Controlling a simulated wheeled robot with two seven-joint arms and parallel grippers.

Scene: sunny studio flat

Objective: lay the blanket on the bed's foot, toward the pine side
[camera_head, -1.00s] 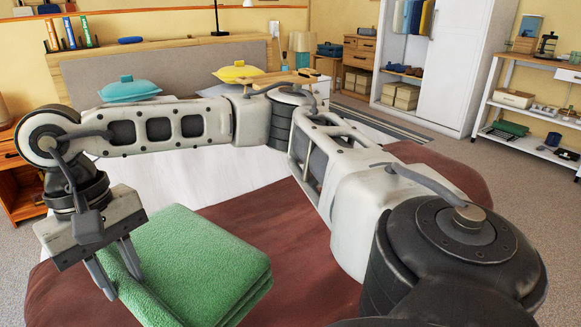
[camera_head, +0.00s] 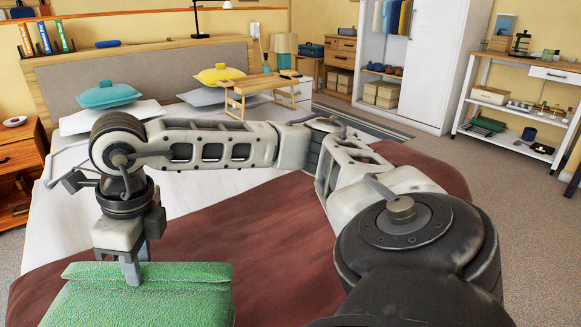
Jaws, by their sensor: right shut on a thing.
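The green folded blanket (camera_head: 165,308) is at the bottom left of the head view, cut off by the frame's lower edge. My right gripper (camera_head: 132,273) points down, shut on the blanket's far edge. The blanket is in front of the bed (camera_head: 185,195), over the end with the dark red cover (camera_head: 270,255). I cannot tell whether its underside touches the cover. My left gripper is not in view.
A wooden nightstand (camera_head: 18,165) stands left of the bed. Two pillows, a teal cushion (camera_head: 108,95), a yellow cushion (camera_head: 220,74) and a wooden bed tray (camera_head: 262,86) lie at the head end. The red cover right of the blanket is bare.

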